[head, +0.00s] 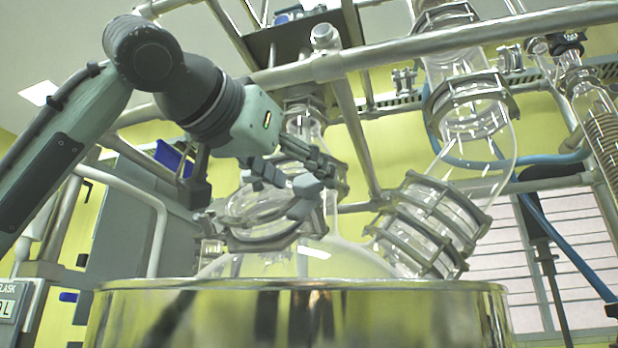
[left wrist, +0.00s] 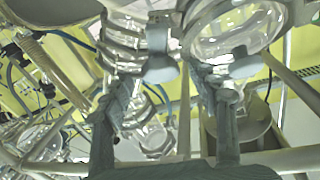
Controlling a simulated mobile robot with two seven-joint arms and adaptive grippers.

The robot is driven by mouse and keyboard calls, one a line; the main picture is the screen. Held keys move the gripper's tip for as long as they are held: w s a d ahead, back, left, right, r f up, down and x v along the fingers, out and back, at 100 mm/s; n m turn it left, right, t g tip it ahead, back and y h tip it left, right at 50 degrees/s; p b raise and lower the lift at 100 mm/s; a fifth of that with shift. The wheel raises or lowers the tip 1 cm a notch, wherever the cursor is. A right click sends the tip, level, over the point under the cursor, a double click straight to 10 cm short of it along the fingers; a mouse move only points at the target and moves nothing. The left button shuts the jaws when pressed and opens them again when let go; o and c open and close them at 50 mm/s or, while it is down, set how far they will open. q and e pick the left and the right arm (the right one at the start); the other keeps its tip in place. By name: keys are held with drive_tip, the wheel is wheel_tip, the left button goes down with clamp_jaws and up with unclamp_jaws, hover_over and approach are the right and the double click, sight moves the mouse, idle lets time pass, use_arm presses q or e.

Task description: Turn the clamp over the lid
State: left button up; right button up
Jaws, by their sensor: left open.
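The round glass lid (head: 255,208) sits at the left port of the glass vessel (head: 330,262), with a grey metal clamp ring (head: 262,242) around it. My left gripper (head: 314,180) is open at the right of the lid, its fingers close to the upper right edge of the clamp. I cannot tell whether they touch it. In the left wrist view the two fingers (left wrist: 200,66) stand apart, with a round glass port in a metal ring (left wrist: 240,30) beyond and above them. Part of the lid and clamp is hidden behind my gripper. My right gripper is out of view.
A shiny steel vessel rim (head: 300,286) runs along the front. A clamped glass neck (head: 430,225) stands to the right, and a vertical glass column (head: 305,120) rises behind my gripper. Metal frame bars (head: 430,45) cross above. Blue hoses (head: 540,160) hang at the right.

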sight(304, 179)
use_arm(q)
drive_tip(key=shift+x, duration=1.5)
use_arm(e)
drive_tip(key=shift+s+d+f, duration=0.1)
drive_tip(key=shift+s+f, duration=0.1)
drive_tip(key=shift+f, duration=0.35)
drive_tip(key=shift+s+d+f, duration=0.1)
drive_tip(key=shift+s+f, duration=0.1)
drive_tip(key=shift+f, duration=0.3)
use_arm(q)
drive_tip(key=c, duration=1.2)
